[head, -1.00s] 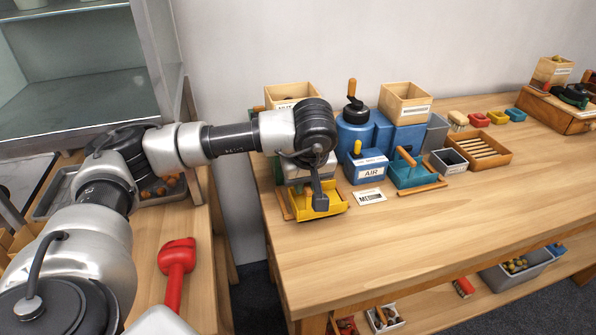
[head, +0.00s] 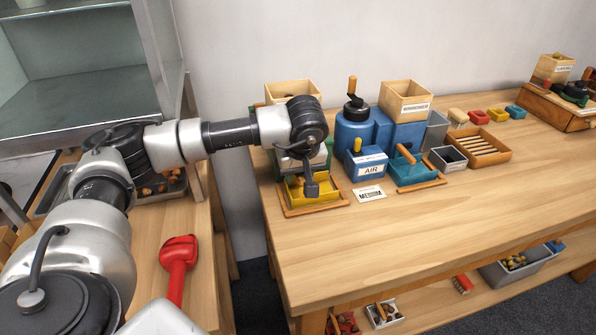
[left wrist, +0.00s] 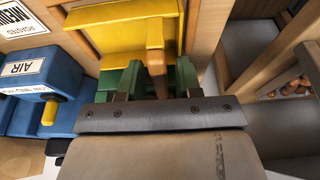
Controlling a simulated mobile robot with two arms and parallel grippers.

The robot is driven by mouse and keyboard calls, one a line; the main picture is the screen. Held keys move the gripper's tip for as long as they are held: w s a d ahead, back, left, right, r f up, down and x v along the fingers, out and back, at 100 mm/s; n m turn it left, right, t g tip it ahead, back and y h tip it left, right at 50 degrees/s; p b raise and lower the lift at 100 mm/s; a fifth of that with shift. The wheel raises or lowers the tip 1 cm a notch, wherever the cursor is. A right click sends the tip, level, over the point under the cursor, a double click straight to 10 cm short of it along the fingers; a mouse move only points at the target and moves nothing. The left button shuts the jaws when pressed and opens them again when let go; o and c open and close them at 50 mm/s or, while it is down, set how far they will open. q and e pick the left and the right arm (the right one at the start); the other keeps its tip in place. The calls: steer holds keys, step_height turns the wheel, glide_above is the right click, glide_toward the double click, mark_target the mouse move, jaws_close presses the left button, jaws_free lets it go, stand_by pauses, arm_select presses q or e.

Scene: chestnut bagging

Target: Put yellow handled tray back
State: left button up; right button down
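The yellow tray (head: 328,194) sits within a wooden frame (head: 300,212) at the left of the long table. Its wooden handle (left wrist: 155,45) shows in the left wrist view, where the yellow tray (left wrist: 105,22) fills the top. My left gripper (head: 312,190) is over the tray, partly covering it. In the left wrist view my left gripper (left wrist: 157,82) has its fingers spread on both sides of the handle, with gaps showing. Green parts lie beneath the fingers. My right gripper is not in view.
A blue AIR box (head: 366,165), a MEDIUM card (head: 369,194) and a teal tray (head: 413,173) stand right of the yellow tray. A red tool (head: 179,255) lies on the left table. The long table's front is clear.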

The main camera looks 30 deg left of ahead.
arm_select(q)
steer(key=shift+o, duration=0.3)
steer(key=shift+r, duration=0.2)
steer(key=v, duration=1.2)
steer(key=shift+w, duration=0.1)
